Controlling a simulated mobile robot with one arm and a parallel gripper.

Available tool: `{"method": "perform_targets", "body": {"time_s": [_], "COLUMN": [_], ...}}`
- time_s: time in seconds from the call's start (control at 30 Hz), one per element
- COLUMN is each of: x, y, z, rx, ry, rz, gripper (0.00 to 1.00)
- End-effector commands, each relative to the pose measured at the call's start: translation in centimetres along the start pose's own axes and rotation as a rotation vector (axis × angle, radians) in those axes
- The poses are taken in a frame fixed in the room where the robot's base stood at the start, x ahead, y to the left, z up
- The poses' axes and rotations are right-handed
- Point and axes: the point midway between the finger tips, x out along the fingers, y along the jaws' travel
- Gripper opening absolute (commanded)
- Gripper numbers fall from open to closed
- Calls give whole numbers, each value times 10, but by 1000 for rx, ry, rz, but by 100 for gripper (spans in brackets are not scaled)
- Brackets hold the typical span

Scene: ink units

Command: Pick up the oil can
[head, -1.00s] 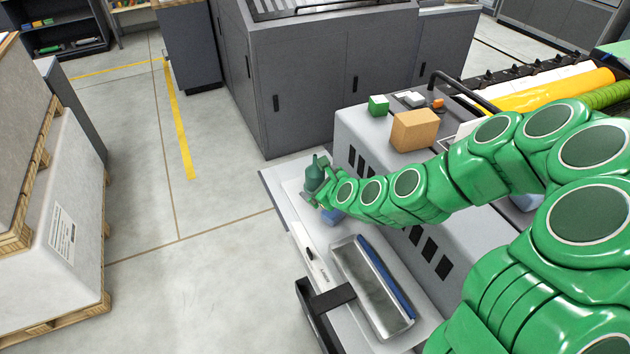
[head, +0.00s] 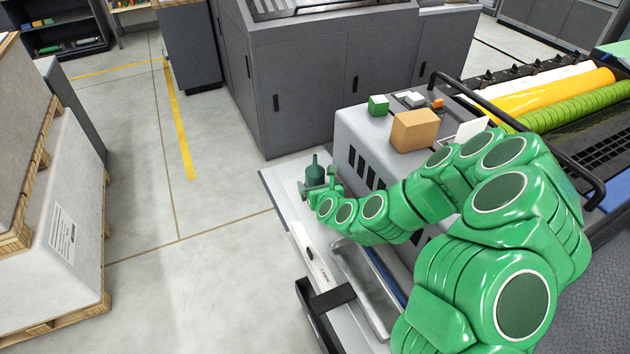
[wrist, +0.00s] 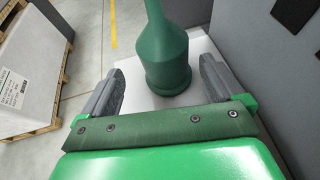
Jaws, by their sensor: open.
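The oil can (head: 315,171) is dark green, with a round body and a narrow spout pointing up. It stands upright on the light grey shelf (head: 277,180) beside the machine. In the wrist view the oil can (wrist: 166,58) is just ahead of my gripper, roughly centred between the fingers; its spout top is cut off by the frame. My gripper (wrist: 160,80) is open and empty, one grey finger on each side. In the head view my gripper (head: 318,189) is low at the shelf, right by the can, and partly hides its lower part.
A white tool (head: 318,255) and a metal tray (head: 362,290) lie on the shelf nearer me, the tray partly behind my arm. The grey machine body (head: 350,135) stands right of the can, carrying a cardboard box (head: 415,130). Open floor lies left.

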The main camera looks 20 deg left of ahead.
Motion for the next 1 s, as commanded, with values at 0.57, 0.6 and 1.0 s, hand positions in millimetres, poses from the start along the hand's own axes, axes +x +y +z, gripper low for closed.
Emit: {"method": "perform_targets", "body": {"time_s": [0.57,0.6,1.0], "x": [47,50,54], "y": [-6,-6,-7], "z": [4,5,6], "rx": [-4,-3,0], "ry": [3,3,2], "rz": [3,2,1], "gripper": [95,95,90]}}
